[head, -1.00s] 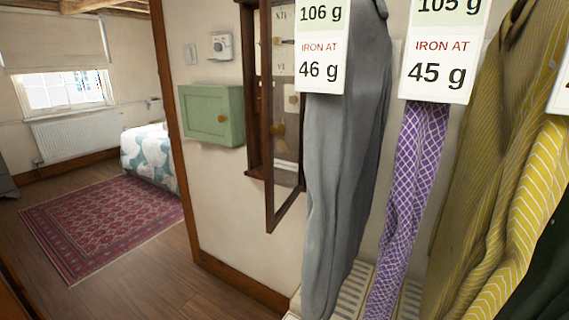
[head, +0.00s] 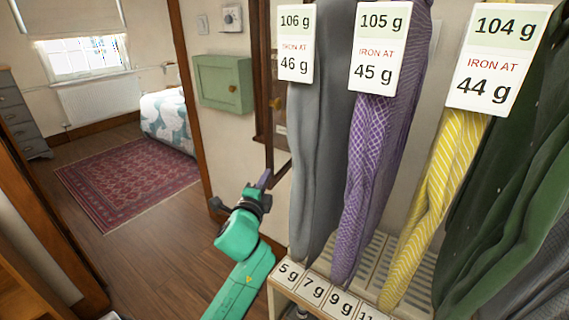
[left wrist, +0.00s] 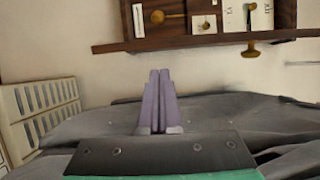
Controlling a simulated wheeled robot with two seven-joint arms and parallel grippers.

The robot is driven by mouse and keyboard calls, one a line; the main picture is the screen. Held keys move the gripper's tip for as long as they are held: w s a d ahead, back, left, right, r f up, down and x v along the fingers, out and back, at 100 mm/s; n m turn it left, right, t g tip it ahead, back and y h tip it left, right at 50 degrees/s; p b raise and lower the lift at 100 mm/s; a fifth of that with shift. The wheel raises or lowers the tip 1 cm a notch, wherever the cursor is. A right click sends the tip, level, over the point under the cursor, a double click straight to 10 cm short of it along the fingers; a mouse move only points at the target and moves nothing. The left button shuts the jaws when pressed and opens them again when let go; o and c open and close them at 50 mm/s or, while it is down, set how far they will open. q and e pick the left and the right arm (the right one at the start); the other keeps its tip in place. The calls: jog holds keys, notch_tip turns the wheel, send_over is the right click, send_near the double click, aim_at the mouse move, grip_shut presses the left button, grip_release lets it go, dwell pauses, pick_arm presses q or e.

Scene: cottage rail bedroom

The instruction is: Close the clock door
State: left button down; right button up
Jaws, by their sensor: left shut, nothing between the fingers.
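The wall clock (head: 257,90) has a dark wooden case, partly hidden behind grey hanging cloth. Its dark-framed door (head: 269,150) stands open, swung out from the wall. In the left wrist view the clock case (left wrist: 205,12) shows at the top, with brass parts inside. The door there is a dark bar (left wrist: 200,42) with a brass knob (left wrist: 251,50). My left gripper (head: 264,178) is shut and empty, close to the door's lower end. Its purple fingers also show in the left wrist view (left wrist: 159,75), apart from the bar. My right gripper is out of view.
Grey cloth (head: 315,170), purple cloth (head: 370,150) and yellow cloth (head: 435,180) hang at right over a slatted rack (head: 400,250) with weight labels. A green cabinet (head: 222,82) is on the wall left of the clock. Floor at left is open, with a red rug (head: 125,178).

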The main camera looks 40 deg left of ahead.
aim_at(273, 164)
pick_arm(q)
jog(key=p+x, duration=0.1)
jog(key=x, duration=0.6)
jog(key=shift+w, duration=0.2)
jog(key=shift+w+a+f, duration=0.1)
jog(key=shift+w+a, duration=0.05)
jog(key=shift+a, duration=0.05)
